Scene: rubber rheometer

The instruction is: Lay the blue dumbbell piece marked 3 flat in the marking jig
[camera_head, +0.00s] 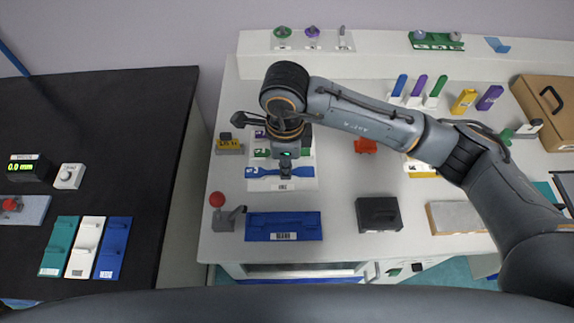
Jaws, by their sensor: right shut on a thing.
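A blue dumbbell piece (262,173) lies crosswise over the lower part of a white sheet (284,185) on the light bench. My right gripper (286,172) points down over its narrow middle and is shut on it. The fingers hide that middle part, and I cannot read a 3 on the piece. Whether it touches the sheet or hangs just above is not clear. A purple and a green piece show partly behind the gripper. A flat blue block (284,226) with a label lies nearer the front edge; I cannot tell for sure whether it is the marking jig. My left gripper is not in view.
A grey device with a red knob (217,200) stands left of the blue block. A black box (378,214) stands to its right. A yellow-topped block (229,144) is left of the sheet. Coloured upright pieces (418,88) stand at the back, under my arm's far side.

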